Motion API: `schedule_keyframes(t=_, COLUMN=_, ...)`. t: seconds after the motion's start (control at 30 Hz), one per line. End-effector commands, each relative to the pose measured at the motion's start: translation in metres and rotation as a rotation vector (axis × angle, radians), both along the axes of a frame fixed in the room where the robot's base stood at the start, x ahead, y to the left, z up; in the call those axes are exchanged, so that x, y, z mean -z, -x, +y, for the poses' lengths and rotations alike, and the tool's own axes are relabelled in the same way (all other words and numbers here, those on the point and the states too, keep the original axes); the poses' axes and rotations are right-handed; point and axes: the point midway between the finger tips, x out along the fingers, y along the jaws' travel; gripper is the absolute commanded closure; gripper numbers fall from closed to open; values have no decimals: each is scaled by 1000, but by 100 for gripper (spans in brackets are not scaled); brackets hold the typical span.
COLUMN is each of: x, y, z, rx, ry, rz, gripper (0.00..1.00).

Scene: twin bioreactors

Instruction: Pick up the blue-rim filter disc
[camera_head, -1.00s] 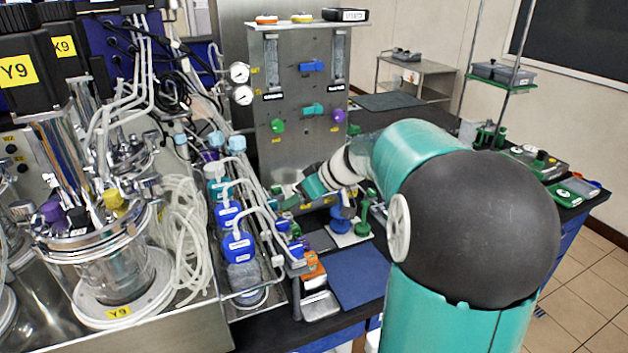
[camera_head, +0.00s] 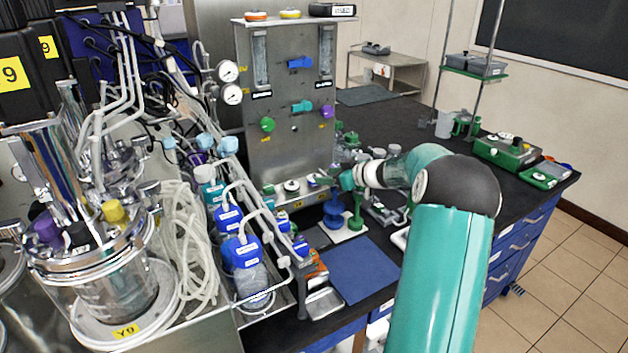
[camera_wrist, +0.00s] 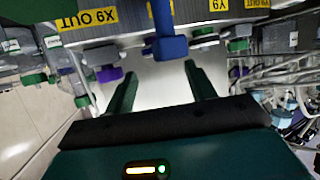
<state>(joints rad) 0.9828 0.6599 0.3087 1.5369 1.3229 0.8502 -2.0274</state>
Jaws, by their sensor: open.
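I cannot pick out a blue-rim filter disc for certain in either view. An orange-rimmed disc (camera_head: 255,15) and a yellow-rimmed disc (camera_head: 290,14) lie on top of the grey valve panel (camera_head: 290,140). A small white disc (camera_head: 291,186) sits at the panel's foot; its rim color is unclear. My gripper (camera_head: 330,178) is low in front of the panel, to the right of that white disc. In the wrist view my gripper (camera_wrist: 160,70) is open, with nothing between its green fingers. A blue valve handle (camera_wrist: 170,46) shows just beyond the fingertips.
Blue-capped bottles (camera_head: 240,252) and tubing crowd the left. A blue stand (camera_head: 334,212) and green stand (camera_head: 356,212) are just below my gripper. A blue mat (camera_head: 352,268) is bare. Green-based instruments (camera_head: 505,152) stand at the right; the black bench between is mostly clear.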

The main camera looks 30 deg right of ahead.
Motion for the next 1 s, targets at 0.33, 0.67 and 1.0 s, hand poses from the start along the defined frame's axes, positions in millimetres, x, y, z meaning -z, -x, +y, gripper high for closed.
schedule_keyframes(t=0.33, x=12, y=-29, z=12, rx=2, ry=-2, rz=2, gripper=45)
schedule_keyframes(t=0.67, x=22, y=-56, z=21, rx=6, ry=-1, rz=2, gripper=45)
schedule_keyframes(t=1.0, x=22, y=-56, z=21, rx=5, ry=-1, rz=2, gripper=77)
